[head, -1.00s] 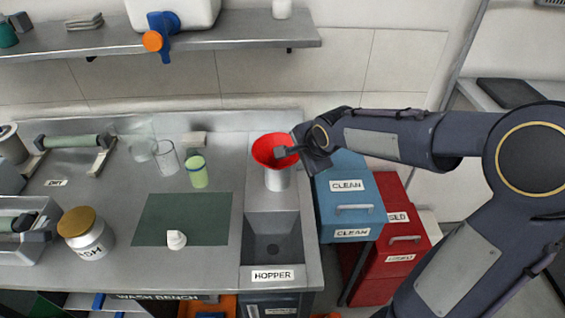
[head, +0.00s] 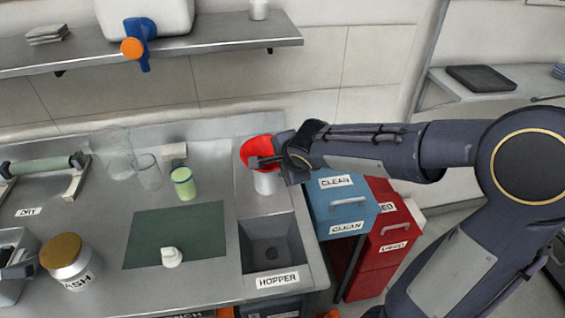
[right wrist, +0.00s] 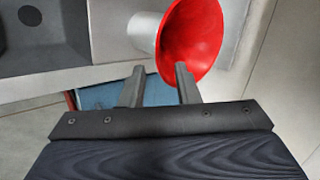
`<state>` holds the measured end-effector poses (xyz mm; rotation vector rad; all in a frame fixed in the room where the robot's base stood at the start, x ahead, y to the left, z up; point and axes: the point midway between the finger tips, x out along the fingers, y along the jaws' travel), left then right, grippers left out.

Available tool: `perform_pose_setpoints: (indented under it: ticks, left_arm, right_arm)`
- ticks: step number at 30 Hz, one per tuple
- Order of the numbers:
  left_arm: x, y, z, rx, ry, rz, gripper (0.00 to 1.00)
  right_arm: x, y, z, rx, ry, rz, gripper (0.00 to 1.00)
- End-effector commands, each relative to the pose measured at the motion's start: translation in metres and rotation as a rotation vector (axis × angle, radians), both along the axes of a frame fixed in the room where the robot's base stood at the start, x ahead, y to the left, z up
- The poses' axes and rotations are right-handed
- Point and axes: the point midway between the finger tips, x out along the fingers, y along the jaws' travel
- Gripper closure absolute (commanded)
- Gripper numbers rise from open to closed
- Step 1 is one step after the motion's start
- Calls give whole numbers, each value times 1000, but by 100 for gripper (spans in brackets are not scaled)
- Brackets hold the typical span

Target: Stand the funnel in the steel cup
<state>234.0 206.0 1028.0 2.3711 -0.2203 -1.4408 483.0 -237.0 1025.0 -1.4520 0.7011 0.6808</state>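The red funnel (head: 252,150) has its wide mouth up and its lower part inside the steel cup (head: 267,183), which stands on the bench behind the hopper. In the right wrist view the funnel (right wrist: 197,35) and the pale cup (right wrist: 143,32) show at the top, with the spout hidden. My right gripper (head: 265,161) is at the funnel's right front rim. Its fingers (right wrist: 160,70) are spread with a clear gap. One finger overlaps the funnel's mouth, the other is outside it. Whether either touches the rim, I cannot tell. My left gripper is not in view.
The hopper sink (head: 272,252) is in front of the cup. Left are a green mat (head: 190,222) with a white piece, a green jar (head: 184,185) and clear glasses (head: 149,173). Blue (head: 342,205) and red (head: 385,245) drawer units stand right of the bench.

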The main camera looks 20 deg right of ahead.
Motion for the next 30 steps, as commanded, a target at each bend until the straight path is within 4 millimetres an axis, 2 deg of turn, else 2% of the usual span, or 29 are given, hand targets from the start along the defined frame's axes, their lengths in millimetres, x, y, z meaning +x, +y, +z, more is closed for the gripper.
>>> perform_pose_setpoints:
  ticks: [6, 12, 24, 30]
  left_arm:
    - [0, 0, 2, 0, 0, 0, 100]
    - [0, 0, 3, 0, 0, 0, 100]
    - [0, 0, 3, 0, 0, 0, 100]
    - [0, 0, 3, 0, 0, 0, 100]
  right_arm:
    - [22, 0, -28, -1, 6, 2, 71]
    - [36, 0, -46, -1, 3, 2, 71]
    - [40, -1, -50, 0, 1, 0, 71]
    - [40, 0, -50, 1, 1, 1, 97]
